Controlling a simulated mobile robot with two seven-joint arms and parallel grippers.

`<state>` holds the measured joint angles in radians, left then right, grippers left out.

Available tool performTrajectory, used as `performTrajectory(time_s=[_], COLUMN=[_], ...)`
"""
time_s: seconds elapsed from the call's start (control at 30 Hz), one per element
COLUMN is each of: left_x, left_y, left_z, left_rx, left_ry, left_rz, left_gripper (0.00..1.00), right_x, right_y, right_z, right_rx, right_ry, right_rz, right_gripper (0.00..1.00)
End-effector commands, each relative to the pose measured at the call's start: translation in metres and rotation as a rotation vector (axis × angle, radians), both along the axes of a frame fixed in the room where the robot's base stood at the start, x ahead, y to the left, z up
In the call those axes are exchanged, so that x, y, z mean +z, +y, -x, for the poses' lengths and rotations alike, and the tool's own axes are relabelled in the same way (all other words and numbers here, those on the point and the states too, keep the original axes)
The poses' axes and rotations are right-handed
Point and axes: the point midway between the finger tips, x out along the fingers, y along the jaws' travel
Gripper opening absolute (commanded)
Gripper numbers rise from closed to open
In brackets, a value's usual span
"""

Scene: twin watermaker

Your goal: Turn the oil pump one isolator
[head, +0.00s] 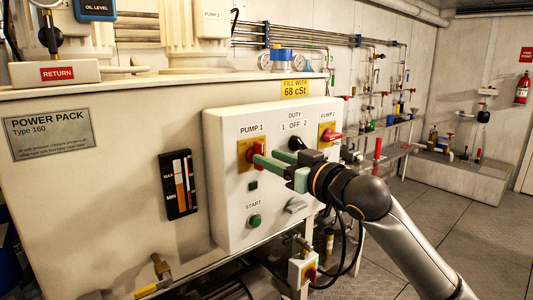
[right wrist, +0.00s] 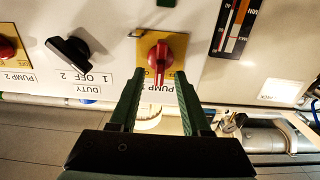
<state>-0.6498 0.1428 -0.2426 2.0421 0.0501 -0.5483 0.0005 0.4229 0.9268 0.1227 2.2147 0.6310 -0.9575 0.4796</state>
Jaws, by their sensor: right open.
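The pump 1 isolator (head: 243,155) is a red knob on a yellow plate at the upper left of the white control box (head: 225,185). In the right wrist view the red knob (right wrist: 158,57) appears upside down, its grip in line with the gap between my fingers. My right gripper (head: 264,159) is open, its green fingers pointing at the knob. In the wrist view the fingertips (right wrist: 158,80) lie either side of the knob's lower end; I cannot tell whether they touch it. The fingers hide part of the knob in the head view. My left gripper is not in view.
The black duty switch (head: 296,143) and red pump 2 isolator (head: 331,135) are to the right on the same box. A level gauge (head: 179,184) is to the left. Open floor lies right.

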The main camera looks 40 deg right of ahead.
Motion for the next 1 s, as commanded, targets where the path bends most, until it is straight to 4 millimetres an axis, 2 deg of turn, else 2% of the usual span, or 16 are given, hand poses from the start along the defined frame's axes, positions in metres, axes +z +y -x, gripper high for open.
performTrajectory(time_s=[0.2, 0.53, 0.93, 1.0], left_x=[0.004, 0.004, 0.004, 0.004], left_y=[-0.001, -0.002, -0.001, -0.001], left_z=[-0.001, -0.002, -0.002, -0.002], left_rx=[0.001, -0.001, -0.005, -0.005], left_ry=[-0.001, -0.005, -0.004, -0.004], left_rz=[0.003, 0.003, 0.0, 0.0], left_gripper=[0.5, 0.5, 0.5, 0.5], right_x=[0.001, 0.0, 0.0, 0.0], right_y=[0.001, 0.002, 0.002, 0.001], right_z=[-0.019, -0.022, -0.022, -0.022], right_rx=[0.0, 0.0, 0.0, 0.0], right_ry=[-0.001, 0.0, 0.001, 0.001], right_rz=[-0.001, 0.0, 0.0, 0.0], right_gripper=[0.47, 0.47, 0.04, 0.0])
